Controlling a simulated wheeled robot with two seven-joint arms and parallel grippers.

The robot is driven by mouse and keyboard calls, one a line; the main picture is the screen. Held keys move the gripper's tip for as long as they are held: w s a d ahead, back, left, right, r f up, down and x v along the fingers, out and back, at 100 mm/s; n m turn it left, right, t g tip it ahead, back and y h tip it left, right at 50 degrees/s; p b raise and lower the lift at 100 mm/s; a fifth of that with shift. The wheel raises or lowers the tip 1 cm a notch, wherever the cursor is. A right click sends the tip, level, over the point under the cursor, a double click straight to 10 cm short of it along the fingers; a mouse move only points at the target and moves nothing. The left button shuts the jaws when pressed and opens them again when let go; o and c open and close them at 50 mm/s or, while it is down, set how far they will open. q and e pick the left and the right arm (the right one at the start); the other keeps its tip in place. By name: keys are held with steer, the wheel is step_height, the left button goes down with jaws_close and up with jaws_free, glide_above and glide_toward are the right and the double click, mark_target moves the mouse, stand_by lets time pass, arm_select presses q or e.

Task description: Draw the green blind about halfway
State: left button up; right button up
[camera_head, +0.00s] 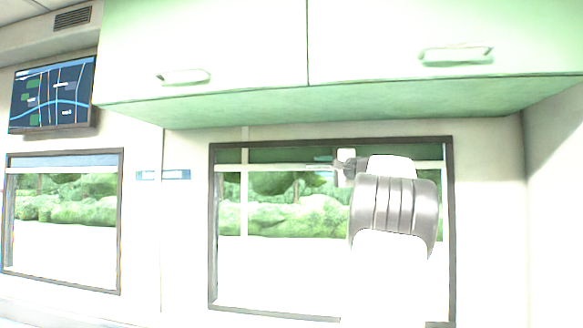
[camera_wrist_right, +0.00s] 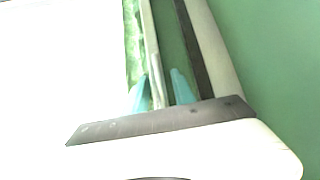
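The green blind (camera_head: 282,155) is a narrow dark green strip along the top of the right-hand window, with a pale bar along its lower edge. Most of the window below it is uncovered. My right gripper (camera_head: 322,165) is at the blind's lower edge, partly hidden by my own wrist. In the right wrist view, its two light blue fingertips (camera_wrist_right: 161,90) stand apart, with the pale bar (camera_wrist_right: 154,55) between them. The green cloth (camera_wrist_right: 172,40) shows beyond the fingertips. A gap shows beside the right-hand finger. My left gripper is not in view.
Green overhead cabinets (camera_head: 290,103) with handles jut out just above the window. A second window (camera_head: 63,205) with a blue blind (camera_head: 65,160) is at the left, below a wall screen (camera_head: 53,95). The dark window frame (camera_head: 212,240) borders the glass.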

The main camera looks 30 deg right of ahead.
jaws_close()
stand_by(1.3)
